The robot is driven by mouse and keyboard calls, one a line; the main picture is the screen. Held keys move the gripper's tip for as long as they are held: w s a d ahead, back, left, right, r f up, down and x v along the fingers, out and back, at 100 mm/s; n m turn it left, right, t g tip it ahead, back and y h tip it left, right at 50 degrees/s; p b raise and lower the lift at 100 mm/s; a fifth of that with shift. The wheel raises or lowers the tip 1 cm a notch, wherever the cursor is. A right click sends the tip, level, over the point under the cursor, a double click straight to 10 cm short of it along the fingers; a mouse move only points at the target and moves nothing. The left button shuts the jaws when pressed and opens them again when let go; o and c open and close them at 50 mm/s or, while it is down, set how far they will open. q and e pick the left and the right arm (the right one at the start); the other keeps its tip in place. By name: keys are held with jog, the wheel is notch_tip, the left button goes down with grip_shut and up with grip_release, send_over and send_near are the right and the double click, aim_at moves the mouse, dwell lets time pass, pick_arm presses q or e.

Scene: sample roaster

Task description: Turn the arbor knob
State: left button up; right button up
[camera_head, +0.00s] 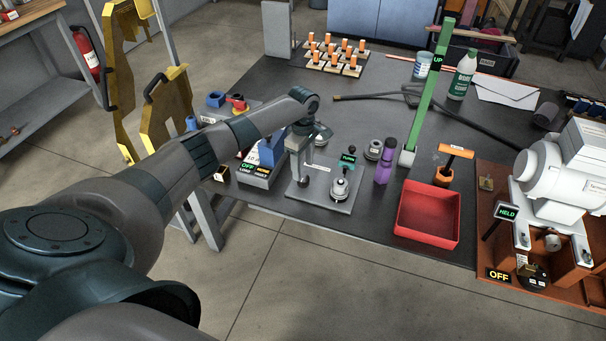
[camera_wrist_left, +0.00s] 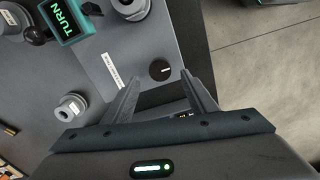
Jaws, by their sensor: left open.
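A round black knob (camera_wrist_left: 160,69) with a white line sits on a grey plate (camera_wrist_left: 190,40) in the left wrist view, beside a white label strip. My left gripper (camera_wrist_left: 161,79) is open, its two fingers on either side of the knob in the picture; contact cannot be told. In the head view my left gripper (camera_head: 302,174) points down over the plate (camera_head: 325,203) and hides this knob. A green-lit TURN sign (camera_head: 348,159) stands at the plate's right part, behind a round silver fitting (camera_head: 340,189). The sign also shows in the left wrist view (camera_wrist_left: 66,19). My right gripper is not in view.
A purple bottle (camera_head: 384,165) and a red tray (camera_head: 428,214) stand right of the plate. A green UP post (camera_head: 430,90) rises further right.

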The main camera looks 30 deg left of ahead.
aim_at(303, 177)
pick_arm(q)
jog(key=shift+f, duration=2.55)
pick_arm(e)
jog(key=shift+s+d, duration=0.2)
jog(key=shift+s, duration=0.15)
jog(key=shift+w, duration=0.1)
